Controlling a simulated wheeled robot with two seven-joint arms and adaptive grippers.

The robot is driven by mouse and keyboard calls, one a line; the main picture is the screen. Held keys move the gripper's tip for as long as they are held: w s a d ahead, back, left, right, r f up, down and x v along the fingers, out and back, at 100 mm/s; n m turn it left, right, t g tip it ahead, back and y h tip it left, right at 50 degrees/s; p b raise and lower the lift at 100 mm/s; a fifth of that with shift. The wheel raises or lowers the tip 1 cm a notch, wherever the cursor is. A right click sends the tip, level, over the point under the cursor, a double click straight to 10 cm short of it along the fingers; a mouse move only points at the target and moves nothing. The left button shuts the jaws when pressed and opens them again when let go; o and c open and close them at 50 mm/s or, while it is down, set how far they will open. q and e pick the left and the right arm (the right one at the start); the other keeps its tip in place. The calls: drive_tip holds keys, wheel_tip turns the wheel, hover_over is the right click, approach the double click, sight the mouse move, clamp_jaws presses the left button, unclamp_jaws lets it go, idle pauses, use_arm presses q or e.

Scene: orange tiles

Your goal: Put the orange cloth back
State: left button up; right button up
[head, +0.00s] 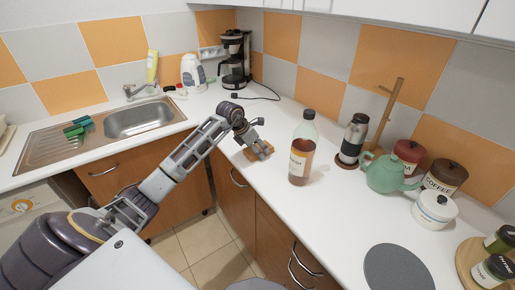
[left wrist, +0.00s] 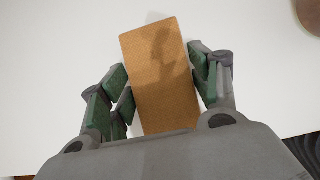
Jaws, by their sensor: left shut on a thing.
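The orange cloth (left wrist: 160,75) is a flat orange-brown rectangle in the left wrist view, lying between the green-padded fingers of my left gripper (left wrist: 163,90). In the head view the cloth (head: 258,151) is small and partly hidden under my left gripper (head: 256,143), at the front edge of the white counter. The left gripper is shut on the cloth, low over or at the counter surface; the exact gap cannot be told. My right gripper is not in view.
A bottle of brown liquid (head: 302,150) stands right of the gripper. A coffee maker (head: 235,62) is at the back corner. The steel sink (head: 139,118) is left, with green items (head: 77,127) on its drainboard. A teapot (head: 386,173) and jars stand right.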

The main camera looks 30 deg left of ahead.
use_arm(q)
drive_tip(key=shift+f, duration=0.1)
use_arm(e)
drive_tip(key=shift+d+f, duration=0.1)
use_arm(q)
drive_tip(key=o, duration=1)
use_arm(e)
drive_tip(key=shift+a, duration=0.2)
use_arm(q)
drive_tip(key=shift+s+a+r, duration=0.15)
drive_tip(key=shift+s+r, duration=0.1)
drive_tip(key=shift+r, duration=0.4)
drive_tip(key=shift+b+v, duration=0.3)
drive_tip(key=shift+v, duration=5.05)
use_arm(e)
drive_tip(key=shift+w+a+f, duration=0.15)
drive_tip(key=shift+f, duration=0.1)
